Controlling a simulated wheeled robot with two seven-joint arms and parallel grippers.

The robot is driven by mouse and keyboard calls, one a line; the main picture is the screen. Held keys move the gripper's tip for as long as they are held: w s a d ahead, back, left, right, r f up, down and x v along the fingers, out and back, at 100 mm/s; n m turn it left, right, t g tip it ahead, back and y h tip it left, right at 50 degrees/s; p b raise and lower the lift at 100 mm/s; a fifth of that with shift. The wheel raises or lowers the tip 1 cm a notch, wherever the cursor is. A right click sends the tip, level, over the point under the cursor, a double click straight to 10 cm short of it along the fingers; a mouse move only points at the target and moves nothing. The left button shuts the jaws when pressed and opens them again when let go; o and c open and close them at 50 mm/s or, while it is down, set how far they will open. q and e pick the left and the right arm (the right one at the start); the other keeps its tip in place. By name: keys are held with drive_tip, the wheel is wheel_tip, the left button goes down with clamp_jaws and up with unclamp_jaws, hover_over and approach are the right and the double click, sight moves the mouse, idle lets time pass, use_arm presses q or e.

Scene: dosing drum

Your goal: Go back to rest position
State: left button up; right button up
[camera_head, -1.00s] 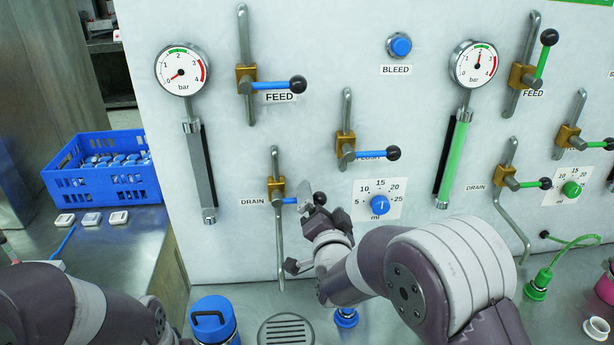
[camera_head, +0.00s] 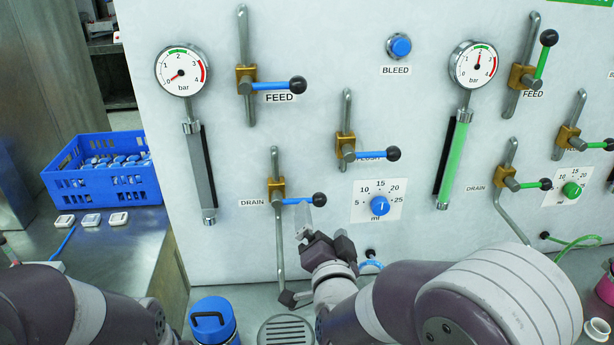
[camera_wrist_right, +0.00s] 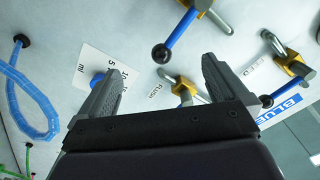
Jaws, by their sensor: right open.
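My right gripper (camera_head: 322,238) is open and empty in front of the panel, just below the blue drain lever (camera_head: 297,201). The lever points right, with its black knob (camera_head: 319,199) clear to see above the fingers. In the right wrist view my open fingers (camera_wrist_right: 162,82) have nothing between them, and a blue lever with a black knob (camera_wrist_right: 161,53) shows beyond them.
The blue dial (camera_head: 379,205) is right of my right gripper. A blue bottle (camera_head: 213,321) and a drain grate (camera_head: 286,330) are at the bench front. A blue crate (camera_head: 103,184) stands at left. The green valve set (camera_head: 507,178) is at right.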

drive_tip(key=s+d+f+n+g+y, duration=0.1)
drive_tip(key=s+d+f+n+g, duration=0.3)
drive_tip(key=f+g, duration=0.45)
drive_tip(key=s+d+f+n+g, duration=0.2)
drive_tip(key=s+d+f+g, duration=0.1)
drive_tip(key=s, duration=0.4)
drive_tip(key=s+d+f+n+g+h, duration=0.1)
drive_tip(key=s+d+f+n+g, duration=0.2)
drive_tip(key=s+g, duration=0.2)
drive_tip(key=s, duration=0.3)
drive_tip(key=shift+f, duration=0.15)
